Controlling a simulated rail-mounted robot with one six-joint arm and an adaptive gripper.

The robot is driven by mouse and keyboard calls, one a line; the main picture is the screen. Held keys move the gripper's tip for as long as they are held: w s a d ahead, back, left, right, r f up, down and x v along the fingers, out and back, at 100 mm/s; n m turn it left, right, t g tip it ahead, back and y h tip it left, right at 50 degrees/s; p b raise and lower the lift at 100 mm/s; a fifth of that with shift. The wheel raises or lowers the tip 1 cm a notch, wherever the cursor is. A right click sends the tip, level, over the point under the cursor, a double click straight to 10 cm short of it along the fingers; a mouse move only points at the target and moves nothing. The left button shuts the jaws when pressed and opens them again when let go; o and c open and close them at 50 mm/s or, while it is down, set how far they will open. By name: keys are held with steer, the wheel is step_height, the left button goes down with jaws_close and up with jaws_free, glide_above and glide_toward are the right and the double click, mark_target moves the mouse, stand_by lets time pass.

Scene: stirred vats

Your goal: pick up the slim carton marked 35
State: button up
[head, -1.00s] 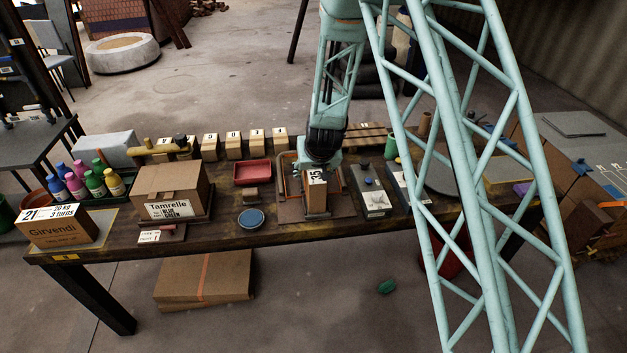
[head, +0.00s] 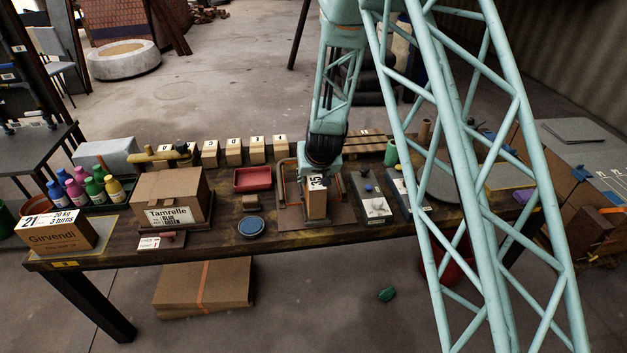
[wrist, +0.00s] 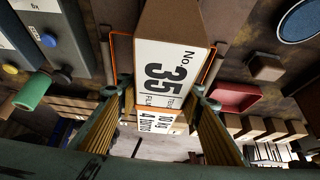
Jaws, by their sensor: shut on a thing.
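The slim carton marked 35 (head: 317,199) is a narrow brown box with a white label, upright near the middle of the bench. Its label also shows large in the wrist view (wrist: 158,67). My gripper (wrist: 152,110) is shut on the carton, with one finger on each side of it. In the head view my gripper (head: 322,172) comes down over the carton's top from behind. The carton stands over a brown base board with an orange frame (head: 283,177); I cannot tell whether its bottom touches the board.
A red tray (head: 253,179) and a blue round dish (head: 251,227) lie to the left. A large Tamrelle box (head: 168,195) stands further left. A grey device with a knob (head: 374,205) is close on the right. Several numbered blocks (head: 234,152) line the back.

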steer(key=shift+r+p, duration=0.4)
steer(key=shift+r, duration=1.2)
steer(key=s+d, duration=0.1)
steer(key=s, duration=0.6)
steer(key=s+d+r, duration=0.1)
steer(key=s+d, duration=0.1)
steer(key=s, duration=0.6)
steer(key=shift+s+d+r, duration=0.15)
steer(key=shift+s+d, duration=0.1)
steer(key=shift+d, duration=0.05)
